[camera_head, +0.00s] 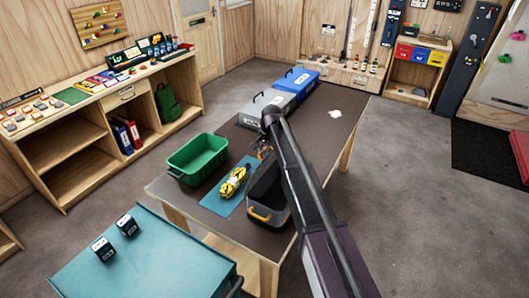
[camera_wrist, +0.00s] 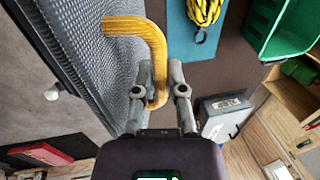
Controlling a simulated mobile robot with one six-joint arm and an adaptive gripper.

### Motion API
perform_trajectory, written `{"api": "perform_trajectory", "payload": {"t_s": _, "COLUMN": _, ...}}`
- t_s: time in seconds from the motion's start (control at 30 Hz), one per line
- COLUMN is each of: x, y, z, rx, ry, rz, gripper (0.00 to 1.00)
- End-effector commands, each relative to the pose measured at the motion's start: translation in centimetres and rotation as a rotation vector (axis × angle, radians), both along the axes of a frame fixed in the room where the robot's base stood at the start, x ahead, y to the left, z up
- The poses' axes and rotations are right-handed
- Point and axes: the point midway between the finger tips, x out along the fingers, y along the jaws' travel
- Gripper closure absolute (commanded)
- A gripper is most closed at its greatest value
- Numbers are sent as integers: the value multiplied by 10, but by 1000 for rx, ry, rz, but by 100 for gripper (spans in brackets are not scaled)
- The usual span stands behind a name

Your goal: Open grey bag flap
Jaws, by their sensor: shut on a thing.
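The dark grey bag (camera_head: 284,215) stands on the brown table, with a yellow handle (camera_head: 260,216) at its near end. Its dark inside shows in the head view, partly hidden by my arm. In the wrist view, a grey woven panel (camera_wrist: 85,50) of the bag fills the left side, and a yellow loop (camera_wrist: 152,40) curves out from it. My gripper (camera_wrist: 160,75) is shut on this yellow loop, with one finger on each side. In the head view, my gripper (camera_head: 264,150) is at the bag's far end, mostly hidden by my arm.
A coiled yellow rope (camera_head: 234,181) lies on a blue mat (camera_head: 216,203) left of the bag. A green crate (camera_head: 197,158) stands beyond it. A grey box (camera_head: 262,106) and a blue box (camera_head: 297,82) stand at the table's far end. A teal cart (camera_head: 150,262) is nearby.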

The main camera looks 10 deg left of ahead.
Motion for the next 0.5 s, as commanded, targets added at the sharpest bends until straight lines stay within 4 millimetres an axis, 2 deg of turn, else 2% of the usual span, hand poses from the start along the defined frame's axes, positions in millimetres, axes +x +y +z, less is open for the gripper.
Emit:
{"api": "perform_trajectory", "payload": {"t_s": 0.2, "x": 5, "y": 11, "z": 0, "rx": 2, "ry": -1, "rz": 1, "gripper": 100}}
{"api": "perform_trajectory", "payload": {"t_s": 0.5, "x": 5, "y": 15, "z": 0, "rx": 2, "ry": -1, "rz": 0, "gripper": 100}}
